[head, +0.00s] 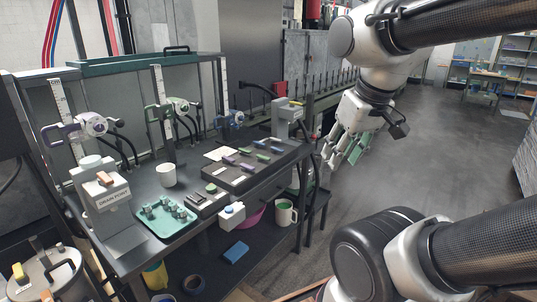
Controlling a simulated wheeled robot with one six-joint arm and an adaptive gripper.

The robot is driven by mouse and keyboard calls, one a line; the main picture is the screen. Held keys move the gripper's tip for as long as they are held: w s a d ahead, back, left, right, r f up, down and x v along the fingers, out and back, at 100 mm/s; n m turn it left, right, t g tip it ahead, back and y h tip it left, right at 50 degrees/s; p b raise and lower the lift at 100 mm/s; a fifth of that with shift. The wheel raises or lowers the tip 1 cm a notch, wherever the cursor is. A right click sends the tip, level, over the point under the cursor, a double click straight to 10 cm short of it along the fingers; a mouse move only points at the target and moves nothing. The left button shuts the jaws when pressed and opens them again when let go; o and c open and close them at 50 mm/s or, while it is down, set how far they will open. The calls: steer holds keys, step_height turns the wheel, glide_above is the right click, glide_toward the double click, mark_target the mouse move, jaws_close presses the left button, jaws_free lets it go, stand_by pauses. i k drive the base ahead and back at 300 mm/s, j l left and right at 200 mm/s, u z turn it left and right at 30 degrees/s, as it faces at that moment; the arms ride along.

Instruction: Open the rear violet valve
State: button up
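A valve with a violet-grey handle (62,132) sits on an upright post at the left end of the bench. Its round pale body (94,124) faces my side. A green-tinted valve (181,106) and a blue valve (236,117) stand on posts further along the bench. I cannot make out a second violet valve. My gripper (341,151) hangs at the right, over the floor beyond the bench's right side, well away from the valves.
A drain point stand (98,205), white mug (167,175), green tray (163,219) of small parts and dark tray (249,166) of coloured pieces occupy the bench. A lower shelf holds a mug (285,213) and blue block (236,252). Open floor lies right.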

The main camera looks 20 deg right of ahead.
mark_target(226, 159)
steer(key=i+u, duration=0.1)
steer(key=i, duration=0.35)
steer(key=i+l+u, duration=0.1)
steer(key=i, duration=0.35)
